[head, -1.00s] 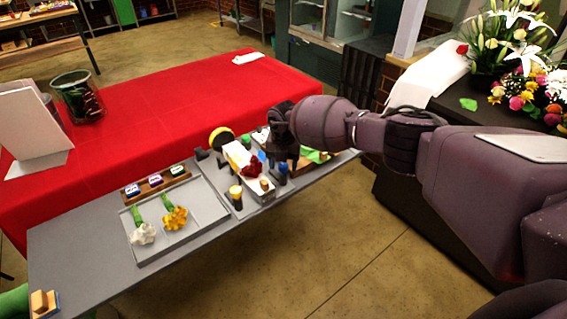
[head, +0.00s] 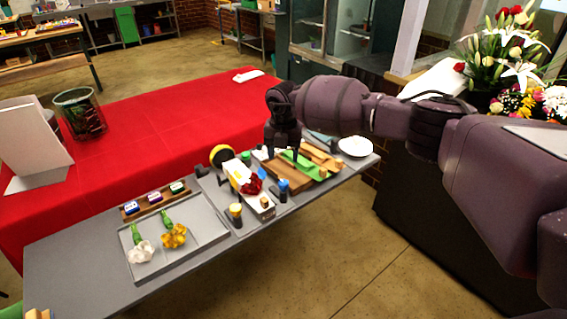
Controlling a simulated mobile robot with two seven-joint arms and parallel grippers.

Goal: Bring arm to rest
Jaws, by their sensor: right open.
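My right arm comes in from the right. Its gripper (head: 283,158) points down above the far part of the grey table (head: 95,262), over the gap between the white box and the wooden tray. The gripper is open and I see nothing held in it; its fingertips are small and dark here. The white box (head: 240,178) with a red flower (head: 252,186) lies just left of the gripper. The wooden tray (head: 290,178) with green strips (head: 305,166) lies just right of it. My left gripper is not in view.
A grey tray (head: 205,235) holds a white flower (head: 140,252) and a yellow flower (head: 174,236). Several small bottles stand near the white box. A white bowl (head: 355,146) sits at the table's right end. A red-covered table (head: 150,130) lies behind. Bouquets (head: 510,60) stand at right.

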